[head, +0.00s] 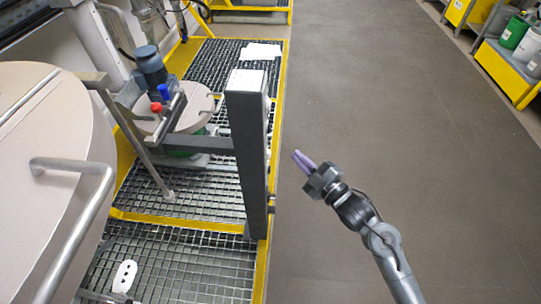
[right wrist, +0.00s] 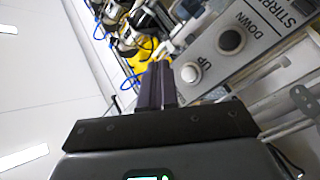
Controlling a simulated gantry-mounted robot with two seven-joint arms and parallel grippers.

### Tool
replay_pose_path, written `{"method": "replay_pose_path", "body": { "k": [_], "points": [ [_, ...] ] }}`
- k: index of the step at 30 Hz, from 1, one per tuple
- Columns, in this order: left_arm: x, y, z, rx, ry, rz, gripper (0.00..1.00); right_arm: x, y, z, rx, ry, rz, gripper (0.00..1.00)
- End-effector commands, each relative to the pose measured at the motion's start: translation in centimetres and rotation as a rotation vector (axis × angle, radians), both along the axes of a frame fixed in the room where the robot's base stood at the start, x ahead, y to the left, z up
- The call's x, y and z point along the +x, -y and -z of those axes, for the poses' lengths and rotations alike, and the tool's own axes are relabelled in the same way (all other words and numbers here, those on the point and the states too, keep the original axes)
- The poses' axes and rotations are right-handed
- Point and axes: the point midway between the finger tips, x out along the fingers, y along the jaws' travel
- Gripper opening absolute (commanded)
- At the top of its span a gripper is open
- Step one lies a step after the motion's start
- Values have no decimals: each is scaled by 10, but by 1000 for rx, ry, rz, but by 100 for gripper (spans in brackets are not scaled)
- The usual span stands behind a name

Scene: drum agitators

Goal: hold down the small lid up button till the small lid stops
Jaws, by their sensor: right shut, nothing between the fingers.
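The small round beige lid (head: 196,106) is on the left in the head view, with a blue-grey motor beside it. A dark upright post (head: 247,150) with a pale box on top stands to its right. My right gripper (head: 299,157) is shut and empty, to the right of the post with a gap between. In the right wrist view my right gripper (right wrist: 159,68) points near a white round button (right wrist: 190,73) marked UP on a grey panel (right wrist: 208,55). I cannot tell whether they touch. A dark button (right wrist: 230,42) is marked DOWN. My left gripper is not in view.
A large beige lid (head: 40,130) with a metal handle (head: 75,165) fills the left side. A metal grating (head: 190,262) with a yellow edge lies under the equipment. Open grey floor (head: 400,110) is on the right. Yellow shelves (head: 510,75) with buckets stand at the far right.

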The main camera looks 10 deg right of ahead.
Motion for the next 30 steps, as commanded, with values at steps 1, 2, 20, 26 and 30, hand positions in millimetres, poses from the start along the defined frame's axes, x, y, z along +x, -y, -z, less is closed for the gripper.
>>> {"method": "replay_pose_path", "body": {
  "k": [1,2,20,26,30],
  "points": [
    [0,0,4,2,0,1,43,2,-6,1,3,1,0,0],
    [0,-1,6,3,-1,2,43,3,-9,1,2,0,0,0],
    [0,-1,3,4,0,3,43,12,-38,0,-2,-1,0,0],
    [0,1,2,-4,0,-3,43,12,-37,0,-1,-1,0,0],
    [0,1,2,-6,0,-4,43,12,-37,0,-1,-1,0,0]
  ]
}}
